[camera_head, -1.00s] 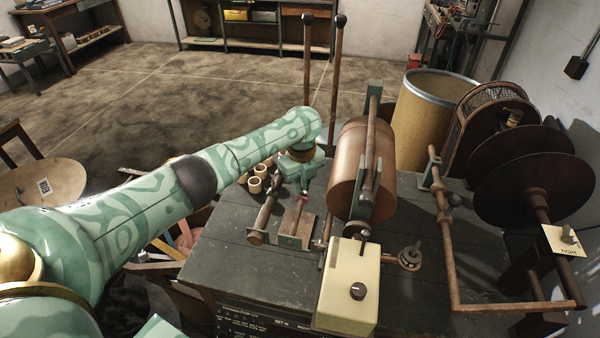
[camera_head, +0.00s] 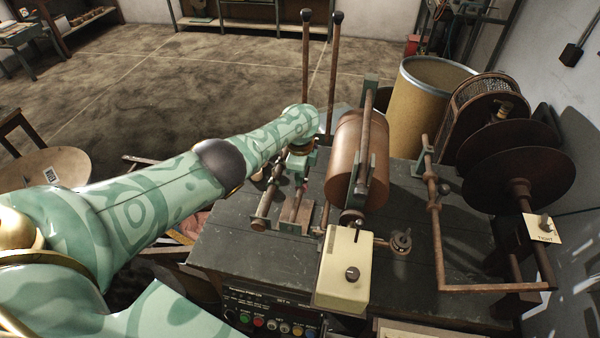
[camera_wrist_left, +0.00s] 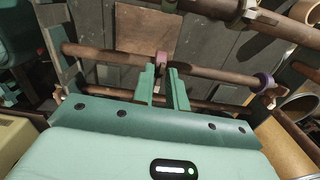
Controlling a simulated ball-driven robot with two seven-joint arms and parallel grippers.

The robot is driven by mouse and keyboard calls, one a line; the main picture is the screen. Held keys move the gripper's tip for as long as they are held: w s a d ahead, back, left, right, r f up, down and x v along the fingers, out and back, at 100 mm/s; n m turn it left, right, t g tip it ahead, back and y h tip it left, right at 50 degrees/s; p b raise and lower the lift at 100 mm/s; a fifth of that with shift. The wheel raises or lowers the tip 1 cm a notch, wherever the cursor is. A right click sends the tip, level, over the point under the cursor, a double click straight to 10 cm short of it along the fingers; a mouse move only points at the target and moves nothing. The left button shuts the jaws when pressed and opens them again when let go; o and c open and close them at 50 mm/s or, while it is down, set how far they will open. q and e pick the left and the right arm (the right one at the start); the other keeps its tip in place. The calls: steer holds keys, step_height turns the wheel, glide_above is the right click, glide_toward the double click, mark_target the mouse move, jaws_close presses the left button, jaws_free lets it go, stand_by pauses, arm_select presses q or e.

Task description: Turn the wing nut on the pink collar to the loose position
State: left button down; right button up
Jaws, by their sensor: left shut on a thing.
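The pink collar (camera_wrist_left: 161,62) sits on a brown rod (camera_wrist_left: 105,54) in the left wrist view. My left gripper (camera_wrist_left: 166,72) points at the collar, with its two green fingers close together at it. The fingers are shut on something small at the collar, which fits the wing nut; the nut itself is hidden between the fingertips. In the head view my left gripper (camera_head: 302,168) reaches down over the rods behind the bench's front left part, and the collar is mostly covered. My right gripper is not in view.
A large brown roll (camera_head: 358,160) stands just right of my left gripper, with a cream box (camera_head: 345,262) in front. A purple collar (camera_wrist_left: 264,80) is on the rod's right end. A card reading TIGHT (camera_head: 541,230) hangs at the right. Two upright poles (camera_head: 333,75) stand behind.

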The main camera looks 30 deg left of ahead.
arm_select(q)
steer(key=shift+f+n, duration=0.1)
steer(key=shift+n, duration=0.2)
steer(key=c, duration=1.5)
jaws_free()
steer(key=shift+o, duration=0.2)
steer(key=shift+w, duration=0.1)
step_height(320, 180, up, 16)
steer(key=p, duration=0.9)
steer(key=shift+p, duration=0.3)
